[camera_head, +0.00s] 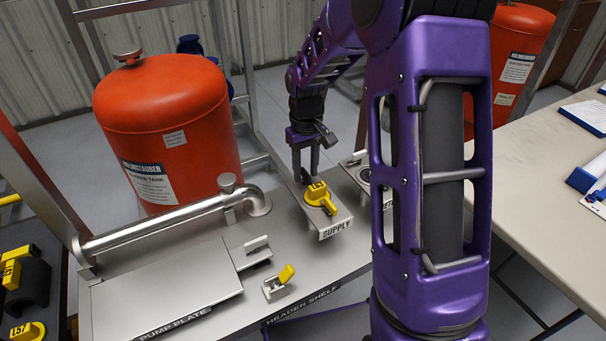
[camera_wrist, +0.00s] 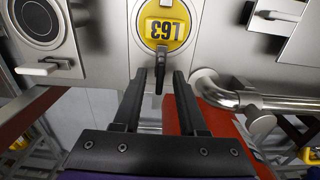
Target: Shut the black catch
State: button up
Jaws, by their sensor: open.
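A small black lever (camera_wrist: 159,66), which may be the black catch, projects from a yellow round piece marked L63 (camera_wrist: 167,29). In the head view the yellow piece (camera_head: 320,196) sits on the plate marked SUPPLY (camera_head: 336,229). My gripper (camera_wrist: 160,78) is open, with one dark finger on each side of the lever's near end. I cannot tell whether either finger touches it. In the head view my gripper (camera_head: 306,170) points down at the far side of the yellow piece, and the lever is not clear there.
A bent steel pipe (camera_head: 165,222) and a red tank (camera_head: 168,130) stand left of my gripper. The pump plate (camera_head: 165,290) and a small yellow-levered latch (camera_head: 284,276) are in front on the header shelf (camera_head: 345,256). A second plate with a round port (camera_wrist: 42,20) lies beside the SUPPLY plate.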

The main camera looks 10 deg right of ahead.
notch_tip(320, 180, up, 2)
jog(key=shift+r+p, duration=0.25)
jog(key=shift+p, duration=0.55)
jog(key=shift+r, duration=2.15)
jog(key=m, duration=0.4)
jog(key=shift+r, duration=0.25)
jog(key=m, duration=0.2)
jog(key=shift+r+m, duration=0.15)
jog(key=shift+m, duration=0.25)
jog(key=shift+r+m, duration=0.15)
jog(key=shift+m, duration=1.05)
jog(key=m, duration=0.4)
jog(key=shift+r+m, duration=0.25)
jog(key=shift+m, duration=0.05)
